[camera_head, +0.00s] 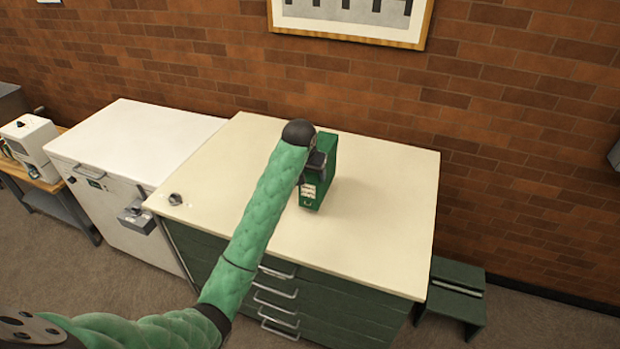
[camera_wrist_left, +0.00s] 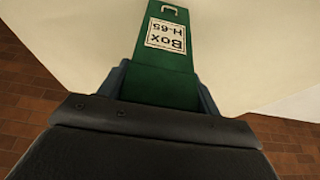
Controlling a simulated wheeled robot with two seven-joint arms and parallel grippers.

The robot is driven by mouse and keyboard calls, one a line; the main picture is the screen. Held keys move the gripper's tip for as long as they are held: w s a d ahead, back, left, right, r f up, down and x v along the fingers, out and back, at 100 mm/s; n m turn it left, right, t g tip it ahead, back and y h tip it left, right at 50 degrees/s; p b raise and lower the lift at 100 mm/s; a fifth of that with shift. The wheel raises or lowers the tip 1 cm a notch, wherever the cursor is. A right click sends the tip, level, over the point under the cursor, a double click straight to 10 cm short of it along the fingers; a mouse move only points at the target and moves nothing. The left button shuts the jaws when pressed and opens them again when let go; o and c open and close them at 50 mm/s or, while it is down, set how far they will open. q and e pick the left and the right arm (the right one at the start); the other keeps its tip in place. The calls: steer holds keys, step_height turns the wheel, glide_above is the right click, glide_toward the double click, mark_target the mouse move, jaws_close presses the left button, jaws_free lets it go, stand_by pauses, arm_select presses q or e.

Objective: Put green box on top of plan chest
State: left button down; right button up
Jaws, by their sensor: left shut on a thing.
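The green box (camera_head: 327,157) is upright over the cream top of the plan chest (camera_head: 384,200), near its middle. In the left wrist view the green box (camera_wrist_left: 165,75) carries a white label reading "Box H-65". My left gripper (camera_head: 314,166) is shut on the box, with one finger on each side of it in the wrist view (camera_wrist_left: 163,92). The arm hides part of the box. I cannot tell whether the base of the box touches the top. The chest has green drawers with metal handles. My right gripper is not in view.
A white chest-like cabinet (camera_head: 150,135) with a latch stands left of the plan chest. A small dark knob-like object (camera_head: 176,199) lies on the chest's left edge. A green step stool (camera_head: 456,291) stands at right. A brick wall with a framed picture (camera_head: 352,18) is behind.

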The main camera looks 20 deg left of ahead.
mark_target(310, 180)
arm_select(q)
step_height(310, 180, down, 3)
steer(key=shift+r+p, duration=0.15)
steer(key=shift+p, duration=0.75)
steer(key=shift+f, duration=0.3)
steer(key=shift+c, duration=1.6)
jaws_free()
